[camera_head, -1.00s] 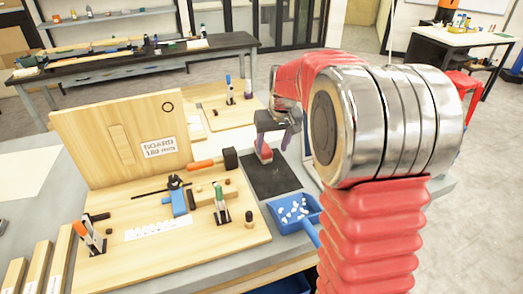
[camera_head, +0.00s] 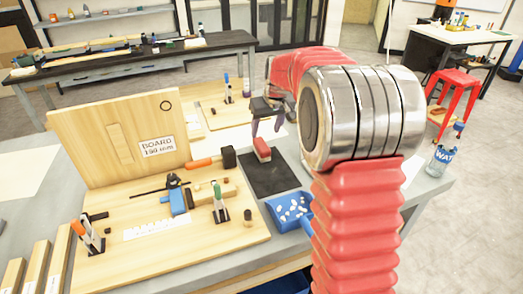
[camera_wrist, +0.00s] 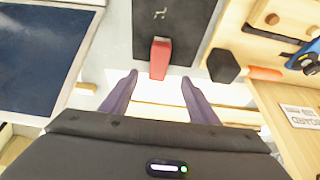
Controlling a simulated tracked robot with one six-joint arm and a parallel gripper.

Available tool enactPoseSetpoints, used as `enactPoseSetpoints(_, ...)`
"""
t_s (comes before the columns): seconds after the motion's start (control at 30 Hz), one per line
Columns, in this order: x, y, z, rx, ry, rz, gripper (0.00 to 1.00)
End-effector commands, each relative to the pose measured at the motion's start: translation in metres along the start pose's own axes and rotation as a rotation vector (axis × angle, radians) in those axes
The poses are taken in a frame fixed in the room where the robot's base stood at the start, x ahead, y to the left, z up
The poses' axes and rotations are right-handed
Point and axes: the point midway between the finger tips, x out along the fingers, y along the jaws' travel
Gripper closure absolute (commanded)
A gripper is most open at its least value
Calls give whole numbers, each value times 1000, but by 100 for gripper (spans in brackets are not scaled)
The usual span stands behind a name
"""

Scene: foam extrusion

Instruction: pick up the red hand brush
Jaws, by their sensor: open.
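The red hand brush (camera_head: 262,149) lies at the far end of a dark mat (camera_head: 272,177) on the grey bench. It also shows in the wrist view (camera_wrist: 160,58), its red body partly on the mat and partly past the mat's edge. My gripper (camera_head: 266,127) is above and behind the brush in the head view. In the wrist view my gripper (camera_wrist: 159,82) is open, with two dark fingers spread apart and the brush lying ahead between their lines. Nothing is between the fingers.
A mallet with an orange handle (camera_head: 213,161) lies left of the mat, near an upright wooden board (camera_head: 120,138). A blue dustpan (camera_head: 291,211) with white pieces sits in front of the mat. A water jar (camera_head: 440,160) stands at the bench's right.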

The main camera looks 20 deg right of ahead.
Motion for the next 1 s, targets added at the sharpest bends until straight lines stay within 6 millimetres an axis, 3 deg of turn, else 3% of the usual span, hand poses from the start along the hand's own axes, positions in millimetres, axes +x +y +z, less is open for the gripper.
enactPoseSetpoints(0.33,53,0,1,0,-2,-1,45)
enactPoseSetpoints(0.83,63,0,1,0,-1,0,45)
enactPoseSetpoints(1.0,79,1,2,1,-3,-1,45)
